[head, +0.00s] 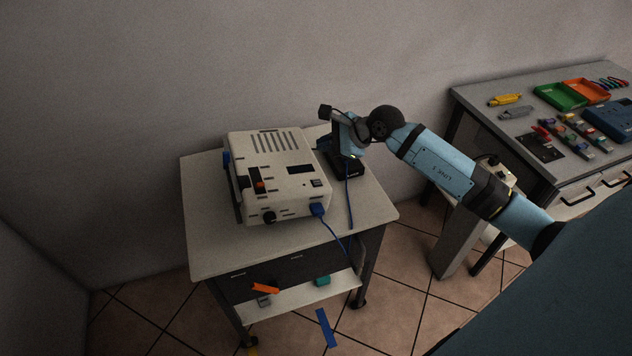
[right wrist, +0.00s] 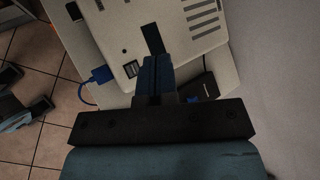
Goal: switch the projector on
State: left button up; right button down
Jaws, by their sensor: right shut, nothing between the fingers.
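The projector (head: 278,158) is a cream box on a grey cart. Its face has a dark slot (head: 300,169), a small black rocker switch (head: 317,183) and an orange-marked dark panel (head: 259,185). The rocker shows in the right wrist view (right wrist: 131,68); its position is too small to tell. A blue plug (head: 317,209) sits in the projector's near side. My right gripper (head: 338,160) is shut and empty at the projector's right side. In the right wrist view its fingers (right wrist: 158,66) overlap the projector's edge, near the rocker; contact cannot be told.
The cart top (head: 215,240) is bare in front of the projector. A black box (right wrist: 205,85) lies beside it. Blue cables hang nearby. The lower shelf holds small items. A workbench (head: 480,125) with trays and tools stands at the right. A wall is behind.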

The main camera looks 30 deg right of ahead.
aim_at(319, 183)
jog(key=shift+f, duration=0.15)
jog(key=f+b, duration=0.1)
jog(key=f, duration=0.1)
jog(key=a+f+b, duration=0.1)
jog(key=f+b, duration=0.1)
jog(key=f, duration=0.1)
jog(key=f+b, duration=0.1)
jog(key=f, duration=0.1)
jog(key=shift+w+a+f, duration=0.15)
jog(key=shift+a+f, duration=0.05)
jog(key=shift+f, duration=0.15)
jog(key=shift+a+f+b, duration=0.1)
jog(key=shift+f+b, duration=0.25)
jog(key=shift+b, duration=0.05)
dwell(1.3)
jog(key=shift+a+f+b, duration=0.1)
jog(key=shift+f+b, duration=0.3)
jog(key=shift+f+b, duration=0.3)
jog(key=shift+f, duration=0.05)
dwell(0.5)
dwell(0.4)
jog(key=shift+r+p, duration=0.4)
jog(key=shift+r, duration=0.4)
